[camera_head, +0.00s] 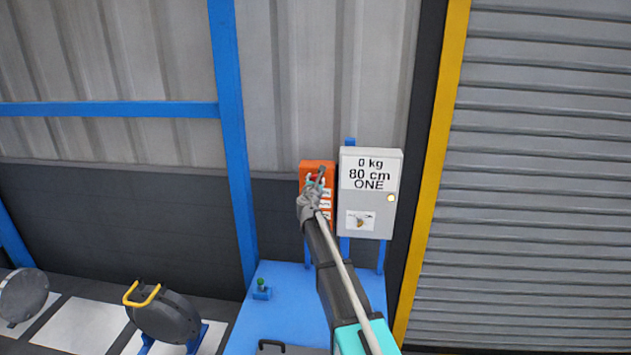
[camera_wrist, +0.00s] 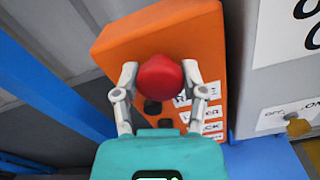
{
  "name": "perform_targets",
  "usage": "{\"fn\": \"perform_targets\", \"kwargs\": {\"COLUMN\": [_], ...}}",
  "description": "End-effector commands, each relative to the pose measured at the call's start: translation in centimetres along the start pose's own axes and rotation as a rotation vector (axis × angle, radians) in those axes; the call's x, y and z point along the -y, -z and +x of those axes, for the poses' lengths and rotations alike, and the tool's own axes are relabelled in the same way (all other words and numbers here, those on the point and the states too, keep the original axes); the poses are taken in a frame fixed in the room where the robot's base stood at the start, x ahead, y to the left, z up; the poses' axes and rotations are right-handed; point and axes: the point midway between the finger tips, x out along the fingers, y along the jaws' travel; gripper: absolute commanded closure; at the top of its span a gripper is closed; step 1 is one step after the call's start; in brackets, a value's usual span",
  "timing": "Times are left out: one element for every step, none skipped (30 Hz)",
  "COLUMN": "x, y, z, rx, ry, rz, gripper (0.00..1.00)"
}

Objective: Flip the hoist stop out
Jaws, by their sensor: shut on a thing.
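The hoist stop is a round red mushroom button (camera_wrist: 160,78) on the upper part of an orange control box (camera_wrist: 200,30). My gripper (camera_wrist: 159,70) is shut on the red button, one grey finger on each side of it. Black buttons and white labels, one ending in "CK", sit below it and are partly covered by my gripper. In the head view, the orange box (camera_head: 312,165) hangs on a blue post, and my arm hides much of it and the red button.
A grey cabinet (camera_head: 348,215) reading "0 kg 80 cm ONE", with a small rotary switch (camera_head: 360,222), stands close on the right. Dark flanged discs (camera_head: 168,318) are at lower left.

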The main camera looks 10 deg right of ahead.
Motion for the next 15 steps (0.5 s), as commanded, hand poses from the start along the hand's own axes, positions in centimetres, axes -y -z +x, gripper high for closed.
{"fn": "perform_targets", "kwargs": {"x": [0.0,0.0,0.0,0.0,0.0,0.0,0.0,0.0,-0.1,-0.1,-0.1,-0.1,-0.1,-0.1,0.0], "y": [0.0,0.0,0.0,0.0,0.0,0.0,0.0,0.0,0.0,0.0,0.0,0.0,0.0,0.0,0.0], "z": [-0.1,-0.2,-0.5,-0.8,-1.1,-1.4,-1.5,-1.5,-1.5,-1.4,-1.4,-1.5,-1.5,-1.5,-1.5], "rx": [0.0,0.0,0.0,0.0,0.0,0.0,0.0,0.0,0.0,0.0,0.0,-0.001,-0.001,-0.001,-0.001], "ry": [-0.001,-0.001,-0.001,-0.001,-0.001,-0.001,-0.001,-0.001,-0.001,-0.001,-0.001,-0.001,-0.001,-0.001,-0.001], "rz": [-0.001,-0.001,-0.001,-0.001,-0.001,-0.001,-0.001,0.0,0.0,0.0,0.0,0.0,0.0,0.0,0.0], "gripper": [1.0,1.0,1.0,1.0,1.0,1.0,1.0,1.0,1.0,1.0,1.0,1.0,1.0,1.0,0.43]}}
